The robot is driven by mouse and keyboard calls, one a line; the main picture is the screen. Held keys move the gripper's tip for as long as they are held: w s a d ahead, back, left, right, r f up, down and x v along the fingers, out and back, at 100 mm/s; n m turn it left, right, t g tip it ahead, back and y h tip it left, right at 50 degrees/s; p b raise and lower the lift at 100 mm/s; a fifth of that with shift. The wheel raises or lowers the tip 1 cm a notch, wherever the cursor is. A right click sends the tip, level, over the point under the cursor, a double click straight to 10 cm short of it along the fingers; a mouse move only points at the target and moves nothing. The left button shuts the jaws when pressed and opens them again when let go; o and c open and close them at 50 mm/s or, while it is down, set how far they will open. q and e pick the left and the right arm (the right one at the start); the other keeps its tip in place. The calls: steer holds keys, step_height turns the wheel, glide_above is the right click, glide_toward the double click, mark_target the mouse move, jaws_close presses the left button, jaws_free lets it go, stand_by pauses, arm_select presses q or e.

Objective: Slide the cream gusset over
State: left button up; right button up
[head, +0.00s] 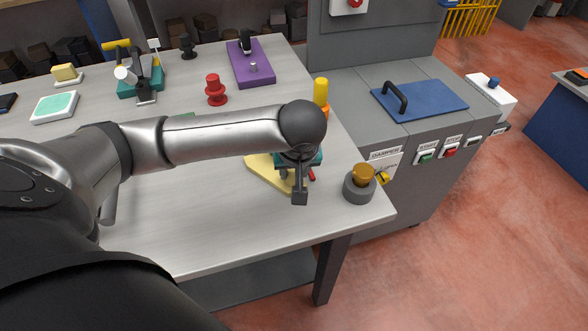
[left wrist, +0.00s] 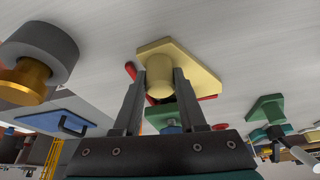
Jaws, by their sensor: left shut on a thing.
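The cream gusset (head: 262,172) is a flat pale-yellow plate lying on the grey workbench near its right front edge. My left gripper (head: 296,185) is over it and covers part of it. In the left wrist view the gusset (left wrist: 190,62) has a round cream knob (left wrist: 159,88) between the two fingers. My left gripper (left wrist: 160,80) is shut on that knob. A red part (head: 312,174) shows beside the gusset, mostly hidden; it also shows in the left wrist view (left wrist: 208,97). My right gripper is not in view.
A grey cylinder with an amber top (head: 360,188) stands right of the gusset at the bench corner. A yellow-orange piece (head: 321,92) and a red spool (head: 215,90) stand behind. A green plate (left wrist: 264,106) lies nearby. The bench front left of the gusset is clear.

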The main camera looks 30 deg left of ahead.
arm_select(q)
jaws_close()
steer(key=o, duration=0.7)
jaws_free()
steer(key=shift+r, duration=0.1)
steer(key=shift+p+v, duration=3.6)
steer(key=shift+v, duration=3.95)
